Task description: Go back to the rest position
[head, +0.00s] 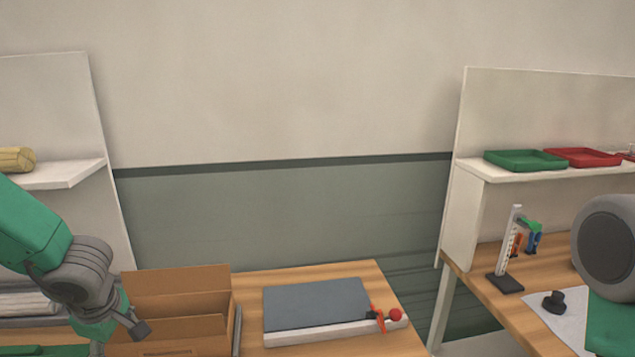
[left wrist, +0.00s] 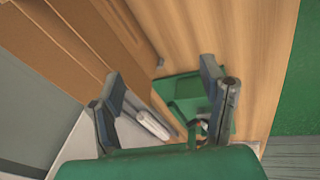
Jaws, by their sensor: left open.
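My left gripper (head: 135,330) is at the lower left of the head view, in front of the cardboard box (head: 180,293). In the left wrist view its two fingers (left wrist: 163,92) are spread apart with nothing between them that it holds. A green tray (left wrist: 187,92) and a white rod-like thing (left wrist: 150,124) lie beyond the fingers. Of my right arm only a grey joint and a green link show at the right edge of the head view; its gripper is out of view.
The right table (head: 490,292) carries a small stand (head: 510,255). Green (head: 525,160) and red trays (head: 582,157) sit on the shelf.

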